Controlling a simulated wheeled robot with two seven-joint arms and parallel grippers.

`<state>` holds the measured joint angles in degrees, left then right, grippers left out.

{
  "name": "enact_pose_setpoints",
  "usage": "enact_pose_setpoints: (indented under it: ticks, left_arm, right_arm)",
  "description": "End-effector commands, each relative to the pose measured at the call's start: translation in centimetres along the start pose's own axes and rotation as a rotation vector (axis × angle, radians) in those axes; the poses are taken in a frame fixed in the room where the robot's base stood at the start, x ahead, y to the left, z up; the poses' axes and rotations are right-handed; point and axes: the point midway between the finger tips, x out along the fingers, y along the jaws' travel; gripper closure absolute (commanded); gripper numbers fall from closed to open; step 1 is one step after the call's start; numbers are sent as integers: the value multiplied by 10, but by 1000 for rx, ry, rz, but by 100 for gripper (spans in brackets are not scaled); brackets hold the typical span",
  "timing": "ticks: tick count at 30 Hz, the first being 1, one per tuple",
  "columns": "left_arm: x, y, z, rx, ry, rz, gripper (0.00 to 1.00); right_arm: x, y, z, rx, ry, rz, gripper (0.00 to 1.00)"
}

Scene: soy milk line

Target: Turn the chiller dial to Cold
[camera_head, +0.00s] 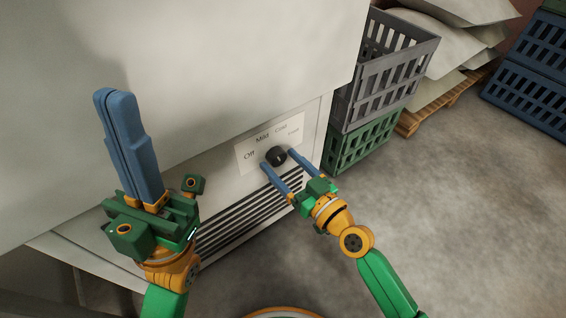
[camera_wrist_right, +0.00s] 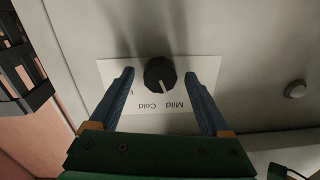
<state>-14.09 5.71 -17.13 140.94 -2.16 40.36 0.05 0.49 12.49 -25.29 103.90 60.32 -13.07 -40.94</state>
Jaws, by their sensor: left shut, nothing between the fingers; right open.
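The black chiller dial (camera_head: 276,156) sits on a white label plate (camera_head: 246,167) low on the pale chiller front. The plate reads Off, Mild, Cold and a fourth, illegible word. My left gripper (camera_head: 115,94) is shut and empty, raised in front of the chiller, left of the plate.
Dark vent slats (camera_head: 250,214) run below the dial. A grey crate (camera_head: 393,80) on a green crate (camera_head: 362,143) stands just right of the chiller. Sacks on a pallet (camera_head: 440,105) and blue crates (camera_head: 535,92) are farther right. The floor at right is clear.

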Motion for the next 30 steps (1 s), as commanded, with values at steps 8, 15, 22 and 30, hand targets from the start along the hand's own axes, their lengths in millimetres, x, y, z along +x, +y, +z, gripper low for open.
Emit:
enact_pose_setpoints:
  ticks: [8,15,22,30]
  left_arm:
    - [0,0,0,-1,0,0,100]
    - [0,0,0,-1,0,0,100]
    - [0,0,0,-1,-1,1,100]
    - [1,0,0,0,-3,1,100]
  right_arm:
    - [1,0,0,-1,-1,0,35]
    - [1,0,0,-1,-1,1,100]
    - [0,0,0,19,-1,1,100]
    - [0,0,0,163,3,0,100]
